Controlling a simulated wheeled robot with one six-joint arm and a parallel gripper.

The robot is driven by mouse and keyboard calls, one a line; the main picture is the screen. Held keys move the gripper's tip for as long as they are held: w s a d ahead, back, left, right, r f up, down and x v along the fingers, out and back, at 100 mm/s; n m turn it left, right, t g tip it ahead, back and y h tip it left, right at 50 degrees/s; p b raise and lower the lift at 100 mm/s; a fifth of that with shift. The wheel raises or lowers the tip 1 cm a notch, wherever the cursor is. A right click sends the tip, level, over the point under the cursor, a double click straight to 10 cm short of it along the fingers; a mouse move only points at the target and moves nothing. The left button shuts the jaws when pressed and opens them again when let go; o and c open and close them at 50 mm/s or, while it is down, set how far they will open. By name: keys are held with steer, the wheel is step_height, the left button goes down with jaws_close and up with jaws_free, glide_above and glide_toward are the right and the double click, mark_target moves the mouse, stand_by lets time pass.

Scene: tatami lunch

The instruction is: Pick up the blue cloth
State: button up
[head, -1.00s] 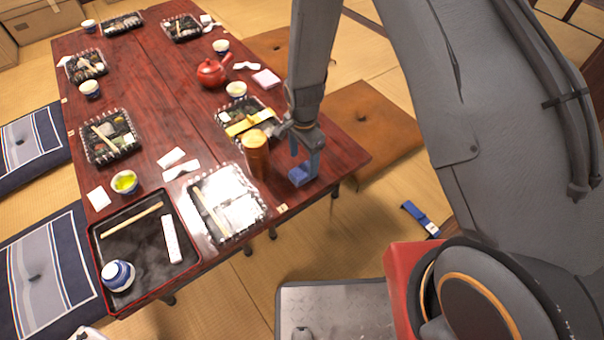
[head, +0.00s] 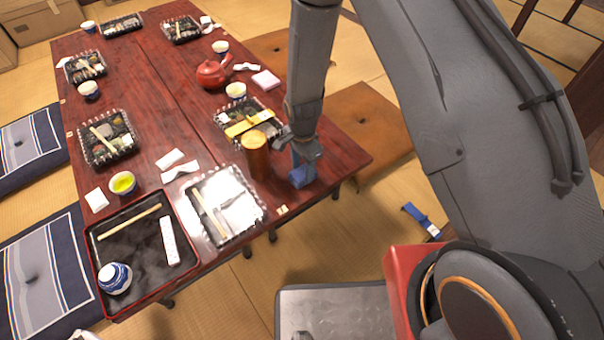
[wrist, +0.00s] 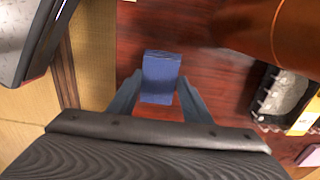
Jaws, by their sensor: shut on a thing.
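The blue cloth (head: 303,174) is a small folded block at the table's near right corner. In the wrist view the cloth (wrist: 161,78) lies between my two fingers, its far part sticking out past the tips. My gripper (wrist: 158,92) is shut on the cloth. In the head view my gripper (head: 304,163) points down at the cloth, and its fingertips are partly hidden. I cannot tell whether the cloth still touches the table.
An orange-brown cylinder (head: 257,155) stands close left of my gripper. A lunch box with a yellow band (head: 240,122) is behind it, and a clear-lidded box (head: 228,205) is to the left. The table's edge (head: 335,177) is close on the right.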

mark_target(303, 172)
step_height(303, 172, up, 10)
steer(key=p, duration=0.1)
steer(key=shift+p, duration=0.4)
